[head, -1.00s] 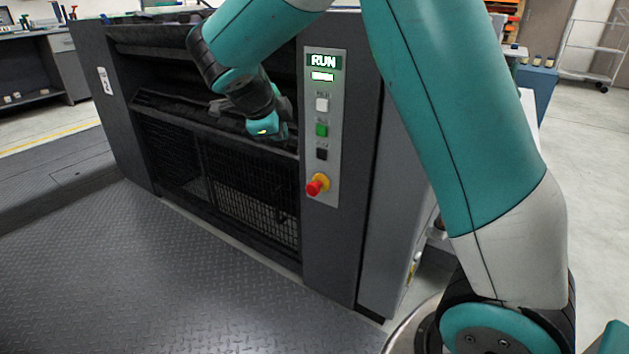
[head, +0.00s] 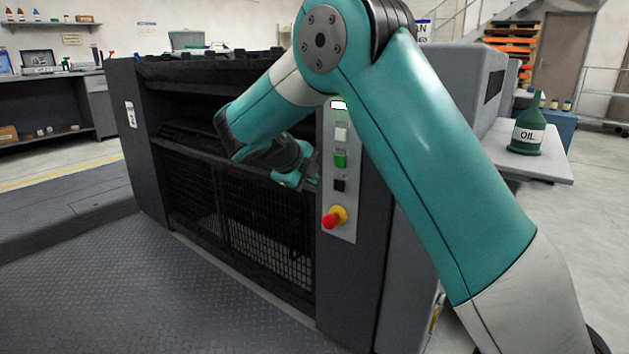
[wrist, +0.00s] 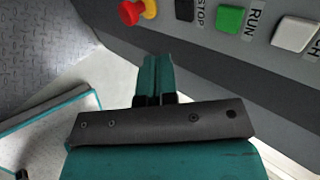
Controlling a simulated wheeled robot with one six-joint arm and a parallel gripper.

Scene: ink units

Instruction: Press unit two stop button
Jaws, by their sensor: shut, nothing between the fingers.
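The stop button (head: 340,185) is a small black square low on the grey control panel (head: 346,229) of a dark machine. In the wrist view, the black button (wrist: 185,10) has a STOP label beside it, at the top edge. My gripper (head: 314,173) is just left of the panel in the head view, near the black button's height. In the wrist view, its teal fingers (wrist: 155,62) are together and empty, below the button in the picture and apart from it.
A green button (head: 341,161) and a white button (head: 342,134) sit above the black one. A red mushroom knob (head: 332,219) on a yellow collar sticks out below it. My arm hides the panel's upper part. An oil can (head: 526,128) stands on a shelf at right.

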